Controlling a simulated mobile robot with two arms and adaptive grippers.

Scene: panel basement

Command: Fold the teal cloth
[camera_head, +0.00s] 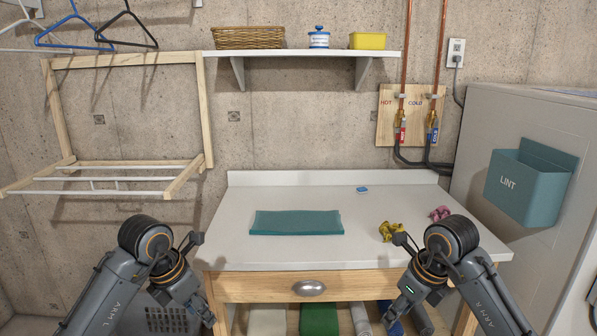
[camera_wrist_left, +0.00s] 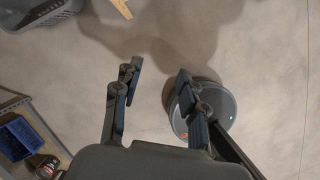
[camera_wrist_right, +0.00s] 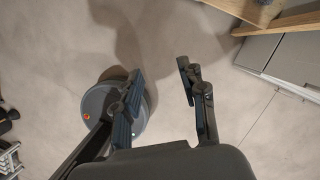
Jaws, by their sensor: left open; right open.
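The teal cloth (camera_head: 296,223) lies flat on the white tabletop (camera_head: 240,252), left of its middle. It is a neat, wide rectangle that looks layered along its edges. My left gripper (camera_head: 208,318) hangs in front of the table, below the tabletop and left of the cloth. In the left wrist view my left gripper (camera_wrist_left: 155,78) is open and empty above the floor. My right gripper (camera_head: 382,322) hangs in front of the table at the right. In the right wrist view it is open and empty above the floor. Neither gripper touches the cloth.
A yellow crumpled cloth (camera_head: 391,231) and a pink one (camera_head: 440,213) lie at the table's right. A small blue item (camera_head: 362,189) lies at the back. A drawer with a metal handle (camera_head: 309,288) is in front. A teal LINT bin (camera_head: 528,185) hangs at the right.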

